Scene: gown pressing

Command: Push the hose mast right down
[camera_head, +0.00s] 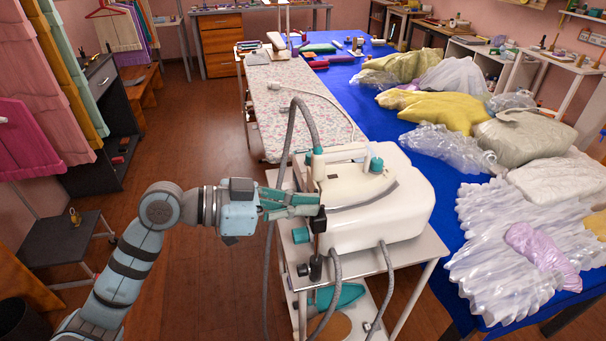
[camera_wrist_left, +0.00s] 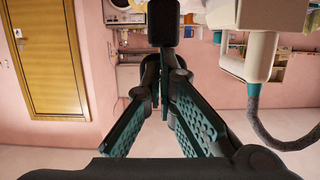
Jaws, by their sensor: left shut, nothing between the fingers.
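The hose mast (camera_head: 318,243) is a thin upright rod at the left front edge of the white steam iron station (camera_head: 383,221). The grey hose (camera_head: 303,104) arches up from the teal fitting near its top. My left gripper (camera_head: 311,205) comes in from the left with its teal fingers shut and empty. Its tips are at the mast's upper part, by a black block; I cannot tell whether they touch it. In the left wrist view the shut fingers (camera_wrist_left: 160,72) point up the picture towards a dark block. My right gripper is not in view.
The station stands on a white trolley (camera_head: 421,250). Behind it is a flowered ironing board (camera_head: 283,100). A blue table (camera_head: 400,142) with several wrapped garments lies to the right. A dark stool (camera_head: 65,235) stands at left. The wooden floor between is clear.

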